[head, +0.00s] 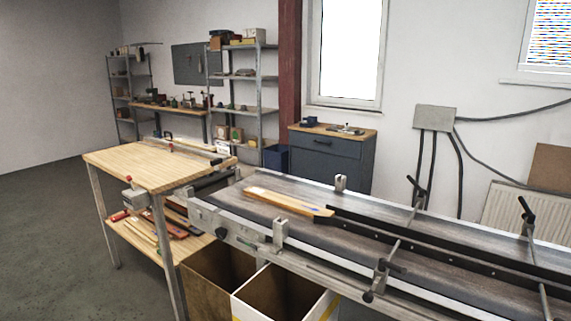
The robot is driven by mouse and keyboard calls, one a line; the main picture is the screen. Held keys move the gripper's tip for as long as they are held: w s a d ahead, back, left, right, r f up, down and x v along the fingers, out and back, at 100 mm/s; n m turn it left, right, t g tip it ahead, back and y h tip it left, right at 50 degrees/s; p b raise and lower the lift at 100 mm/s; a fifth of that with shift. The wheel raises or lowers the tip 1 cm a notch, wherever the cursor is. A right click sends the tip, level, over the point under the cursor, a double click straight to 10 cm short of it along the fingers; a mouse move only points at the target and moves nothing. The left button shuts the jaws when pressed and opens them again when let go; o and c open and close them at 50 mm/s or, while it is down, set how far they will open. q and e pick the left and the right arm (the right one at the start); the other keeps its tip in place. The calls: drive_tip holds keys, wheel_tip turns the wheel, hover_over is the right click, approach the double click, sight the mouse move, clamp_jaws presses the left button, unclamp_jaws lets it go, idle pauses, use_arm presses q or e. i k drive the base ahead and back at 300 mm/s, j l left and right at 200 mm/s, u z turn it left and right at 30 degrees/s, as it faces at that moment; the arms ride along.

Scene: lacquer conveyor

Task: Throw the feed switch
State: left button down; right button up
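No part is plainly marked as the feed switch. A small grey box (134,199) hangs at the front edge of the wooden table, with a small red part beside it; it may be a switch box, but its lever or position is too small to tell. A black knob (222,233) sits on the near end of the conveyor frame. A grey wall box (435,118) with cables is mounted behind the conveyor. A wooden board (288,202) with a blue mark lies on the conveyor belt (262,222), at the start of a dark guide rail. Neither of my grippers shows.
A wooden table (150,166) stands left of the conveyor, with wood pieces on its lower shelf. Two open boxes, one brown (205,280) and one white-edged (280,296), stand below the conveyor. A grey cabinet (328,162) is behind. The floor at left is clear.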

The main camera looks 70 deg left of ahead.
sight(128, 177)
drive_tip(key=u, duration=3.3)
